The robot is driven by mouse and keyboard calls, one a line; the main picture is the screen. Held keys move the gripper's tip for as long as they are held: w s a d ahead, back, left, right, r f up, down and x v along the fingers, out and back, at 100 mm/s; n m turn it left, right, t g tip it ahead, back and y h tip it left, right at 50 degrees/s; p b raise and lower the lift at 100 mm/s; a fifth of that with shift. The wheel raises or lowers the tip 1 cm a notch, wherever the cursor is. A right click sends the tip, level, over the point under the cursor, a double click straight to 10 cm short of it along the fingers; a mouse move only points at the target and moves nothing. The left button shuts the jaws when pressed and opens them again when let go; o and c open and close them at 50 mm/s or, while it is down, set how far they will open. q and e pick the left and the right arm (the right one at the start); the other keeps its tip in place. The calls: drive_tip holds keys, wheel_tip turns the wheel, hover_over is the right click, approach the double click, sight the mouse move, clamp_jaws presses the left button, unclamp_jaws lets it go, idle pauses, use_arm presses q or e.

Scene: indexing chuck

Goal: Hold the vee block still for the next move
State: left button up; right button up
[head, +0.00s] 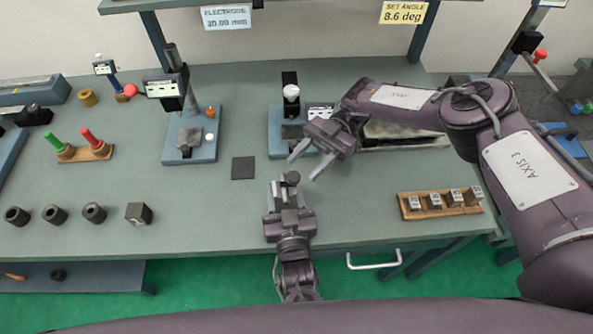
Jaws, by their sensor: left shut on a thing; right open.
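The vee block (283,187) appears as a small grey block with a dark round knob on top, near the table's front middle. My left gripper (287,203) reaches up from the bottom of the picture and is shut on it. The fingers and wrist hide much of the block. My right gripper (309,163) comes in from the right, with its two pale fingers apart and empty. It is just behind and to the right of the block. How high it is above the table I cannot tell.
A blue-based fixture (277,146) stands behind the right gripper, partly hidden. A dark square pad (243,167) and another blue-based stand (203,149) are to the left. A wooden rack (411,212) of marked blocks is at right. Dark round parts (55,215) line the left front.

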drive_tip(key=shift+v, duration=1.3)
drive_tip(key=shift+a+f+y, duration=0.1)
drive_tip(key=shift+a+y, duration=0.2)
drive_tip(key=w+a+r+m+t+y, duration=0.2)
drive_tip(key=a+r+t+y, duration=0.1)
drive_tip(key=a+t+y, duration=0.3)
use_arm(q)
drive_tip(key=shift+a, duration=0.1)
use_arm(e)
wheel_tip(320, 180, up, 2)
drive_tip(key=w+m+t+y, duration=0.2)
drive_tip(key=m+t+h, duration=0.5)
drive_tip(key=m+t, duration=0.6)
drive_tip(key=t, duration=0.2)
approach(293, 176)
drive_tip(key=x, duration=1)
drive_tip(key=shift+f, duration=0.25)
